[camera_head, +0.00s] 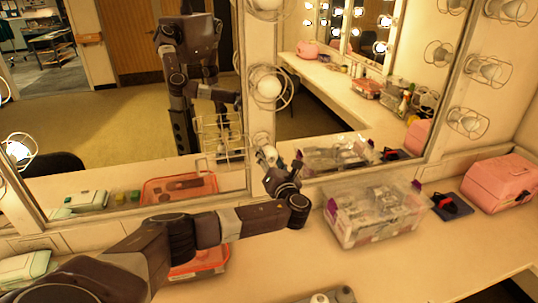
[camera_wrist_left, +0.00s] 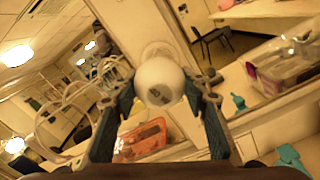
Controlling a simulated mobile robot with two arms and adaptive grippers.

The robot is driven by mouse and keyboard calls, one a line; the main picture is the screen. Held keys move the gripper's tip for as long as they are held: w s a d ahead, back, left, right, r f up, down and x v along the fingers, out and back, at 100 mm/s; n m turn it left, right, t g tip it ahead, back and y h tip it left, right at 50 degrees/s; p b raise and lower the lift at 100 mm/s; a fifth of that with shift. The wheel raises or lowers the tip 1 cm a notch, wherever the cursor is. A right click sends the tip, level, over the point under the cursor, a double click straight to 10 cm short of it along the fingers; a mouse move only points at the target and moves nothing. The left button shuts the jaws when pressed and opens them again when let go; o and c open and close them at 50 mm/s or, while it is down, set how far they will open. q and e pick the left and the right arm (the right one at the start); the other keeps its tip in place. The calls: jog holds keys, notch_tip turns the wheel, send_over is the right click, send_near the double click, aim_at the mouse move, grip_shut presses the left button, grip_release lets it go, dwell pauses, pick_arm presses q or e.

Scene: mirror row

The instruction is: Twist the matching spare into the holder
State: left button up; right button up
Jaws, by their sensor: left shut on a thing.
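My left gripper (camera_head: 270,160) is raised at the strip between the two mirrors. It is shut on a round white bulb (camera_wrist_left: 160,80), with one finger on each side. The bulb has a dark printed mark facing the wrist camera, and shows small in the head view (camera_head: 268,152). A pale round holder (camera_wrist_left: 157,49) shows partly behind the bulb; the bulb hides its middle, so I cannot tell whether the bulb's base is inside it. A white wire cage (camera_head: 222,138) hangs open to the left of the gripper. My right gripper is not in view.
Above the gripper is a caged bulb (camera_head: 268,88). On the counter stand a clear bin (camera_head: 372,228), a pink case (camera_head: 500,183) and an orange-rimmed tray (camera_head: 207,264), partly behind my arm. A grey tray (camera_head: 345,295) with a white round thing is at the bottom edge.

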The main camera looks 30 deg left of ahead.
pick_arm(q)
jog(key=shift+m, duration=1.4)
jog(key=shift+r+m, duration=0.1)
jog(key=shift+m, duration=0.4)
jog(key=o, duration=0.5)
jog(key=shift+m, duration=0.6)
jog(key=o, duration=0.5)
jog(key=shift+o, duration=0.2)
jog(key=shift+s, duration=0.1)
jog(key=v, duration=1.2)
